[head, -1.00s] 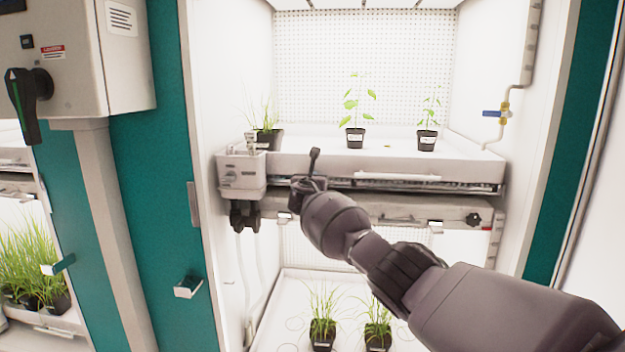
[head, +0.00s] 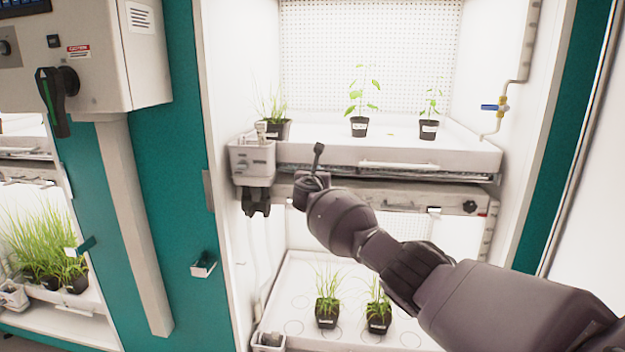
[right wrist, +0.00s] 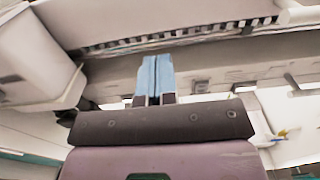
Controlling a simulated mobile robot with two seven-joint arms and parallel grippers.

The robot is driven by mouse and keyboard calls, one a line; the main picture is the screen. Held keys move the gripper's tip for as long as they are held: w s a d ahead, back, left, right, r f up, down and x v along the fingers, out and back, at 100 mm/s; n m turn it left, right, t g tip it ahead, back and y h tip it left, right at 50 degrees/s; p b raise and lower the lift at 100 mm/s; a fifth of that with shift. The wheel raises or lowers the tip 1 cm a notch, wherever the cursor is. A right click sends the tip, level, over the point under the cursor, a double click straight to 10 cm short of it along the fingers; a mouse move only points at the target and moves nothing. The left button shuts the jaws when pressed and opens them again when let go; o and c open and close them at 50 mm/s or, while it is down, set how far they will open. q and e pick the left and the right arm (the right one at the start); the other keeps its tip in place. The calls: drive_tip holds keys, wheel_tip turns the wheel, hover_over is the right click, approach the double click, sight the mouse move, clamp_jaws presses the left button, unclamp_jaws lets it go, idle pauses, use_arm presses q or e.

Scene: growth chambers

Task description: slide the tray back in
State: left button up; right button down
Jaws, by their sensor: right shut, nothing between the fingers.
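The upper white tray (head: 400,153) sits in the open growth chamber with a few potted seedlings on it. A pale handle bar (head: 398,165) runs along its front face. My right gripper (right wrist: 155,75) is shut and empty in the right wrist view, its blue fingers together just below the tray's front underside (right wrist: 170,38). In the head view my right arm reaches in from the lower right to the left part of the tray front, and its fingertips are hidden behind the wrist. Contact with the tray cannot be told. My left gripper is not in view.
A grey box (head: 253,160) hangs at the tray's left front corner. A shelf beam (head: 400,196) with a black knob (head: 470,208) runs under the tray. A lower tray (head: 290,285) holds grass pots. A teal door frame (head: 165,180) borders the left.

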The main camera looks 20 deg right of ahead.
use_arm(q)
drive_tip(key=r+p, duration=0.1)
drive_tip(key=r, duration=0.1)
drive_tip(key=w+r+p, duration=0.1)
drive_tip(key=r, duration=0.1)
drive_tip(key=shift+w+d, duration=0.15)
use_arm(e)
drive_tip(key=v, duration=0.7)
drive_tip(key=shift+s+f, duration=0.2)
drive_tip(key=shift+s, duration=0.05)
drive_tip(key=shift+a, duration=0.1)
